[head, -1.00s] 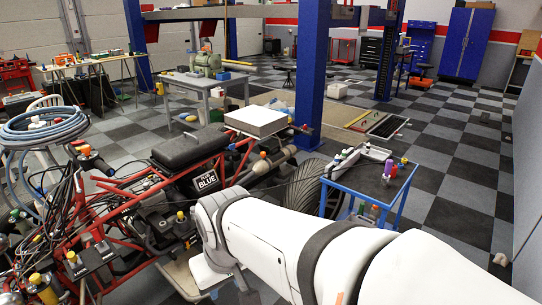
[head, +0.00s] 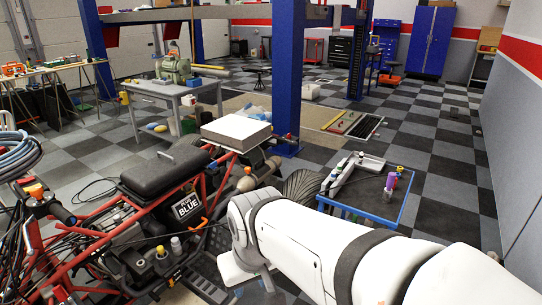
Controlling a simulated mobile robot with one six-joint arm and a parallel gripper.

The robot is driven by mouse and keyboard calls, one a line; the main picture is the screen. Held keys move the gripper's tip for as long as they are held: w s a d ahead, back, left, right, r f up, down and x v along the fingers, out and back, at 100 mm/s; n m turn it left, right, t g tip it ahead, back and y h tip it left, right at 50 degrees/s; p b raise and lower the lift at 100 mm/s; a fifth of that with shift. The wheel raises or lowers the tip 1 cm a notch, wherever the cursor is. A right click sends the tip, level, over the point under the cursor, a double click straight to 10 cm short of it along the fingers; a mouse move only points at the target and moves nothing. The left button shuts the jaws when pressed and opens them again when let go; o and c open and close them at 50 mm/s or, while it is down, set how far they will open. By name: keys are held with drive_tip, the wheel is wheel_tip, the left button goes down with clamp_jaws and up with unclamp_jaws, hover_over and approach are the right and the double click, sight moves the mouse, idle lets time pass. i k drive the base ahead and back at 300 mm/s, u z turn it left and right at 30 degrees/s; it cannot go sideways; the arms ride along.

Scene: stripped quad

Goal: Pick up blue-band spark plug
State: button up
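I cannot make out a blue-band spark plug in the head view; small parts are too small to tell apart. Small items stand on a blue-framed cart (head: 408,212) right of centre, among them a purple-and-yellow one (head: 390,184) and several bottles or caps near a white angled tray (head: 344,174). My white arm reaches in from the lower right and bends down left of the cart. My gripper's fingers do not show.
A stripped quad with a red frame and black seat (head: 160,168) fills the lower left. A white box (head: 237,131) sits at its far end. A blue lift post (head: 289,80) stands behind. A workbench (head: 160,92) is at back left. Checkered floor is open at right.

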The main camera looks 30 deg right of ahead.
sight(333, 174)
drive_tip(key=z, duration=0.9)
drive_tip(key=i, duration=1.6)
drive_tip(key=z, duration=0.75)
drive_tip(key=i, duration=0.45)
drive_tip(key=z, duration=0.15)
drive_tip(key=k, duration=0.8)
drive_tip(key=z, duration=0.2)
drive_tip(key=i, duration=0.8)
drive_tip(key=u, duration=0.05)
